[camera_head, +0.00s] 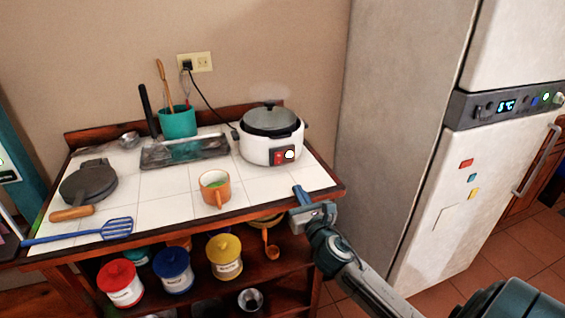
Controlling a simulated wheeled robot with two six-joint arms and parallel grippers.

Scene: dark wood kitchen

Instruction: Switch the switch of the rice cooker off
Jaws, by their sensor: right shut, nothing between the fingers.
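The rice cooker (257,145) is white with a dark lid and stands at the back right of the tiled counter. Faint steam shows above the lid. My right gripper (299,192) is shut and empty at the counter's front right edge, below and in front of the cooker, apart from the switch. My left gripper is not in view.
An orange mug (215,188) stands in front of the cooker. A cord runs from the wall outlet (195,62) down towards the cooker. A tray (185,151) and teal utensil pot (178,122) stand left. The fridge (400,130) bounds the right side.

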